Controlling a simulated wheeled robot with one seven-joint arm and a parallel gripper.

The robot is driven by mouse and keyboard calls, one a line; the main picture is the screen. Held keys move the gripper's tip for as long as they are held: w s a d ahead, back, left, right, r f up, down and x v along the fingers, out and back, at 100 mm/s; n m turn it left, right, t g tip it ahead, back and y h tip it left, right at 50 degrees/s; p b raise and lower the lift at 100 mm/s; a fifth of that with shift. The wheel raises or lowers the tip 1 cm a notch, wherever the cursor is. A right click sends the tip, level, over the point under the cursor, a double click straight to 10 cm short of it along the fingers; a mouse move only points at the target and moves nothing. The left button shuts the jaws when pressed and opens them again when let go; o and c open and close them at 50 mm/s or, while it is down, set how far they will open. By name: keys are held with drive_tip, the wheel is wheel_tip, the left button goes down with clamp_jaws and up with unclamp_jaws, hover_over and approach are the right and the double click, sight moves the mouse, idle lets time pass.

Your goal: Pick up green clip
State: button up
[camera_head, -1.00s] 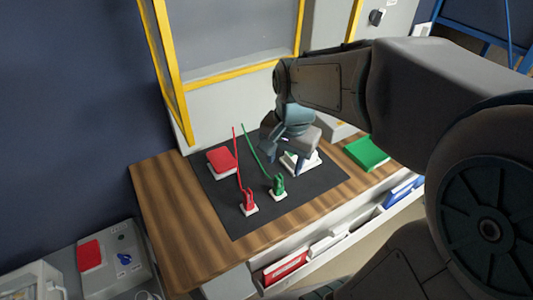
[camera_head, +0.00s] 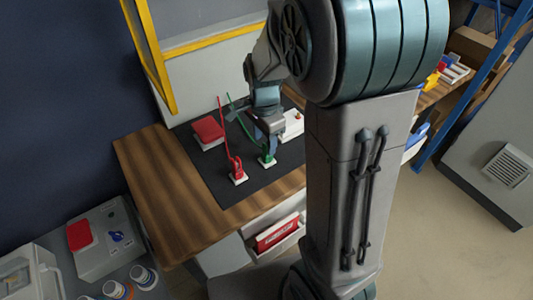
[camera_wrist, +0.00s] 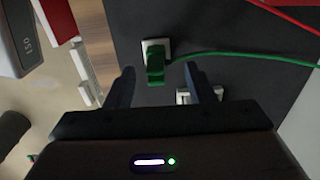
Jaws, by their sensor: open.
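The green clip (camera_head: 267,158) stands on a small white base on the dark mat (camera_head: 240,188), with a green cable running up from it. In the wrist view the green clip (camera_wrist: 155,66) sits just beyond the fingertips, roughly between them, with its cable leading off to the right. My gripper (camera_wrist: 160,78) is open and empty, one finger on either side of the clip's line. In the head view my gripper (camera_head: 268,132) is close above the green clip, and my arm hides part of the area behind it.
A red clip (camera_head: 237,170) with a red cable stands just left of the green one. A red-topped box (camera_head: 208,130) lies further back on the mat. A white block (camera_head: 292,124) is right of my gripper. The wooden table (camera_head: 165,190) is bare at left.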

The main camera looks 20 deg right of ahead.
sight(266, 158)
drive_tip(key=f, duration=0.5)
drive_tip(key=shift+s+d+f, duration=0.15)
drive_tip(key=shift+s+d, duration=0.05)
drive_tip(key=shift+d, duration=0.1)
drive_tip(key=c, duration=1)
